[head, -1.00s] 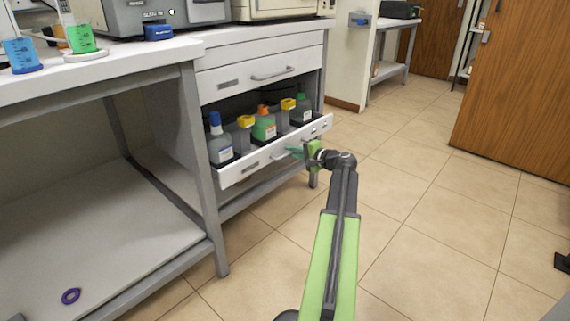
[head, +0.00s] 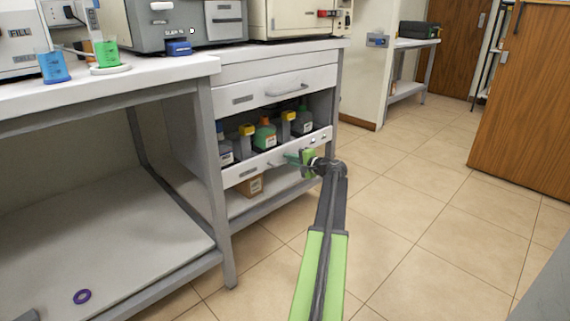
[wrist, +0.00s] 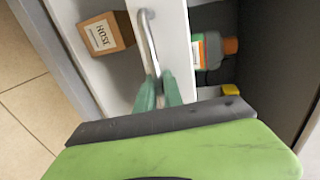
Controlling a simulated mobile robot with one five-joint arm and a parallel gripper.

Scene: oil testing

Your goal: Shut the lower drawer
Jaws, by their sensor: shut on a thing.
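The lower drawer (head: 240,171) is a white drawer under the upper drawer, holding several bottles with coloured caps. In the head view it stands slightly out from the cabinet, its inside still showing above the front. My gripper (head: 298,159) is at the drawer's front, shut on the drawer handle (wrist: 150,40). In the wrist view, the green fingertips (wrist: 158,92) close around the end of the metal handle bar. The drawer front (wrist: 172,28) shows there too, with a green bottle with an orange cap (wrist: 212,50) behind it. The part of the handle between the fingers is hidden.
The upper drawer (head: 270,88) is shut. A brown box (head: 250,186) sits on the shelf below the lower drawer. A grey table leg (head: 222,215) stands left of the drawer. The tiled floor (head: 410,210) to the right is clear. A purple ring (head: 82,296) lies on the left shelf.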

